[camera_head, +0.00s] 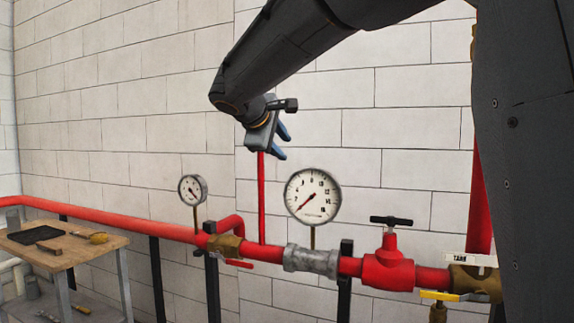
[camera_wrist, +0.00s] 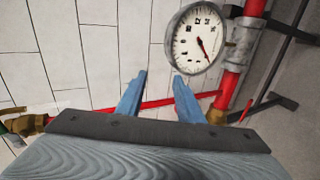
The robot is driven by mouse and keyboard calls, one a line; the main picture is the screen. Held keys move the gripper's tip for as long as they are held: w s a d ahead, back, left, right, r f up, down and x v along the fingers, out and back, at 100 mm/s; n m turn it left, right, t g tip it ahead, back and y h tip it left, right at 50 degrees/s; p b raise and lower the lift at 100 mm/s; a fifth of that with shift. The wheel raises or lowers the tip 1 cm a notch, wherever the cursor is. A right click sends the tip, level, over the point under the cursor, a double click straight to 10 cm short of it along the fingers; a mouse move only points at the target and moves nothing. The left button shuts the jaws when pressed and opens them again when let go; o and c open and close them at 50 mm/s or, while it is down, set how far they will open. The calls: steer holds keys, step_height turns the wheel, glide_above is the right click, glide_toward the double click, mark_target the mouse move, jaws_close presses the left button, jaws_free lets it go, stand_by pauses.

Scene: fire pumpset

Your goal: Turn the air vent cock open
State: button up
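A thin red riser pipe (camera_head: 262,200) stands up from the red main pipe, and its top is hidden behind my gripper in the head view. In the wrist view the riser (camera_wrist: 155,103) runs leftward behind my fingers to a brass fitting (camera_wrist: 32,124) with a bit of green at the left edge. This looks like the air vent cock; its handle is mostly out of frame. My gripper (camera_head: 281,143) has two blue fingers spread apart. In the wrist view the gap between the fingertips (camera_wrist: 160,76) is empty, and the fitting lies left of the fingers.
A large gauge (camera_head: 313,195) stands right of the riser and a small gauge (camera_head: 193,189) left. A red valve with black handle (camera_head: 391,220) and a yellow-levered brass valve (camera_head: 475,284) are farther right. A wooden workbench (camera_head: 62,246) stands left. The wall behind is bare.

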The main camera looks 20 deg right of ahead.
steer(key=shift+g+y, duration=0.3)
steer(key=shift+g, duration=0.1)
steer(key=shift+s+d+f, duration=0.1)
steer(key=shift+s+f, duration=0.2)
steer(key=shift+f, duration=0.45)
steer(key=shift+s+d+f, duration=0.1)
steer(key=shift+s+f, duration=0.25)
steer(key=shift+f, duration=0.35)
steer(key=shift+s+d+f, duration=0.1)
steer(key=shift+s+f, duration=0.2)
steer(key=shift+f, duration=0.45)
